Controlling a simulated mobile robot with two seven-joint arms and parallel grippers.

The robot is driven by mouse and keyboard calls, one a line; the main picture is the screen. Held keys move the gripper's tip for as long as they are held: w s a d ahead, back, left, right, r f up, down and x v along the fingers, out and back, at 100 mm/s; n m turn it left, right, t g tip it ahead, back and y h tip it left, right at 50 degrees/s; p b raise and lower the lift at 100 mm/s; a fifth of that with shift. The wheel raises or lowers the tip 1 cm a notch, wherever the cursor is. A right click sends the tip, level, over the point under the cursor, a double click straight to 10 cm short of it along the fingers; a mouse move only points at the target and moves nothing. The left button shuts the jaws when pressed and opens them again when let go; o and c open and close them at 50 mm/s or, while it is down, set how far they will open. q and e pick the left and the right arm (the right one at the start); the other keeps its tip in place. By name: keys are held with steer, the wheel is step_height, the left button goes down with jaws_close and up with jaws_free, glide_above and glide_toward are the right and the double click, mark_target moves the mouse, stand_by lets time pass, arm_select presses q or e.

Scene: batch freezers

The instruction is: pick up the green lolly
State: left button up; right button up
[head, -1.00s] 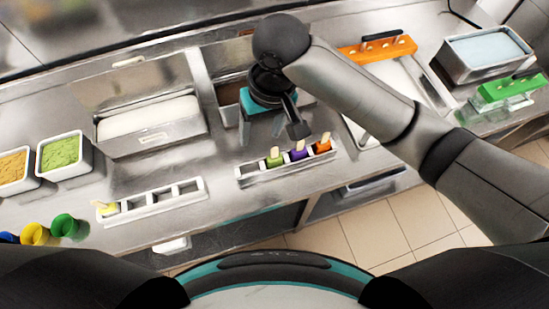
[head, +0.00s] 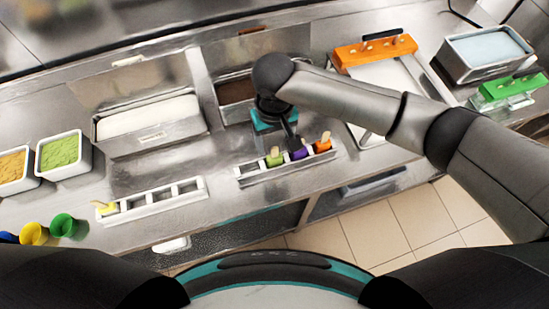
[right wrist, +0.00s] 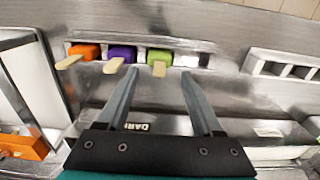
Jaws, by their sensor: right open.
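The green lolly (head: 275,160) stands stick-up in a white rack (head: 248,181) on the steel counter. The purple lolly (head: 299,153) and the orange lolly (head: 323,147) stand to its right in the same rack. My right gripper (head: 291,143) is over the rack's back side, close to the green and purple lollies. In the right wrist view, the green lolly (right wrist: 159,56) shows between and just beyond the fingertips of my open, empty right gripper (right wrist: 158,74). Its pale stick points toward the gripper. My left gripper is not in view.
A second white rack (head: 155,207) stands left with a yellow lolly (head: 106,208) at its end. Behind are a tub of white ice cream (head: 148,117) and a dark tub (head: 236,91). An orange holder (head: 375,53) stands at the back right. Bare counter lies between the racks.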

mark_target(275, 148)
steer(key=shift+f, duration=2.65)
steer(key=shift+c, duration=0.2)
steer(key=c, duration=1)
steer(key=shift+r, duration=0.1)
